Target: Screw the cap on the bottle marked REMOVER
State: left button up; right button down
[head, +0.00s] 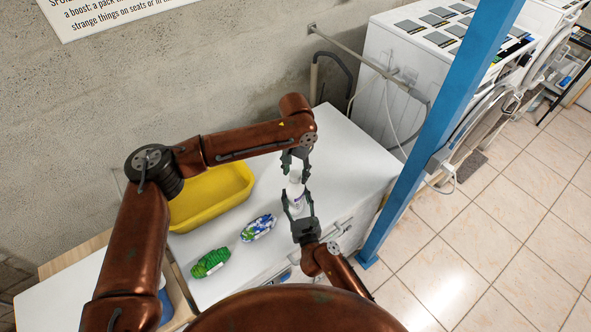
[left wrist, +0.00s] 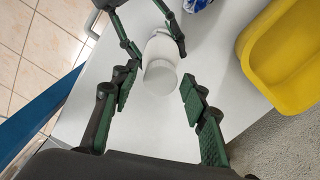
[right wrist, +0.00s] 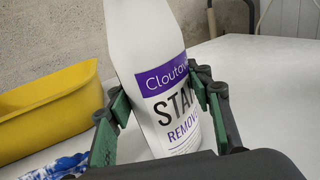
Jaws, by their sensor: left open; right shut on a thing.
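The white bottle (head: 295,199) stands on the white cabinet top, and its purple-banded label reads REMOVER in the right wrist view (right wrist: 150,40). My right gripper (head: 298,206) is shut on the bottle's body from the near side. My left gripper (head: 296,168) is open just above the bottle's top. In the left wrist view a round white cap (left wrist: 160,78) shows at the bottle's top end, between the open left fingers, with gaps on both sides. I cannot tell whether the cap is threaded on.
A yellow tub (head: 215,192) stands left of the bottle. A blue-and-white patterned item (head: 258,228) and a green one (head: 210,262) lie at the near left. A blue post (head: 440,125) rises to the right. The white top (head: 345,150) is clear right of the bottle.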

pick_arm(q)
grip_shut()
jog(key=m, duration=0.4)
jog(key=shift+f+m, duration=0.1)
jog(key=shift+m, duration=0.3)
jog(key=m, duration=0.3)
jog(key=shift+m, duration=0.3)
jog(key=shift+o, duration=0.8)
grip_release()
notch_tip(320, 180, up, 12)
